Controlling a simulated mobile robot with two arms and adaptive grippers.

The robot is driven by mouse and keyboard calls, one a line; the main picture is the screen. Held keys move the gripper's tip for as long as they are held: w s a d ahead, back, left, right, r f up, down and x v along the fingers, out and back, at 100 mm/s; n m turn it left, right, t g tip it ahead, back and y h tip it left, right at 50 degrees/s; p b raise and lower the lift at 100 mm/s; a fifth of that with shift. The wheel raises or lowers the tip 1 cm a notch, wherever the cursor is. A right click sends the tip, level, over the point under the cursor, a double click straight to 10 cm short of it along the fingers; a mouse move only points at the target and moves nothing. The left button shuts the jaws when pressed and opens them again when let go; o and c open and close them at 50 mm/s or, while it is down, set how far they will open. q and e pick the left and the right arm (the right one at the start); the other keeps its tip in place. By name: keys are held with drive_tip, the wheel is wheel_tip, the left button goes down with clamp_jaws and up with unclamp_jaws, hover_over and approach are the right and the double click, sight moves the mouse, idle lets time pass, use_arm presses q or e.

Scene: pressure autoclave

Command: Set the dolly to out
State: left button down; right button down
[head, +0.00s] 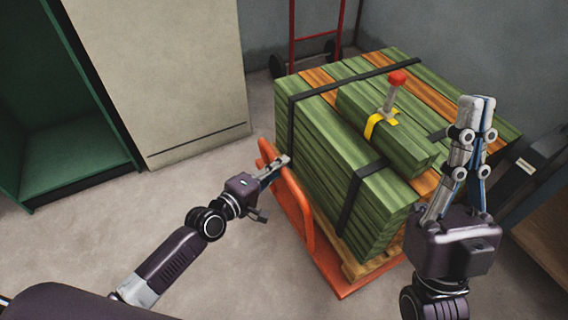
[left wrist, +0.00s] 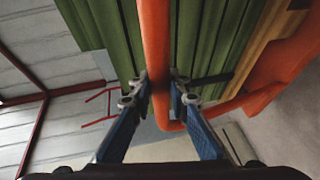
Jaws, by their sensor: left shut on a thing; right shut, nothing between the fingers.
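The dolly (head: 345,293) is an orange low cart with a tubular push handle on its left side. It carries a strapped stack of green and orange boards (head: 330,140) on a wooden pallet. My left gripper (head: 283,163) is shut on the dolly's orange handle. In the left wrist view the handle bar (left wrist: 156,60) runs between the two fingers of the left gripper (left wrist: 160,90). My right gripper (head: 477,103) is raised in front of the stack's right side, its fingers together and empty. It hides part of the stack.
A green open cabinet or chamber (head: 75,160) and a beige panel (head: 165,80) stand at the left. A red hand truck (head: 318,38) stands behind the stack. A red-topped lever with a yellow base (head: 397,80) is on top. Bare floor (head: 110,230) lies left of the dolly.

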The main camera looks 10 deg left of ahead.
use_arm(q)
drive_tip(key=shift+s+a+f, duration=0.1)
drive_tip(key=shift+s+a, duration=0.1)
drive_tip(key=shift+a, duration=0.05)
drive_tip(key=c, duration=1.8)
unclamp_jaws()
drive_tip(key=v, duration=1.2)
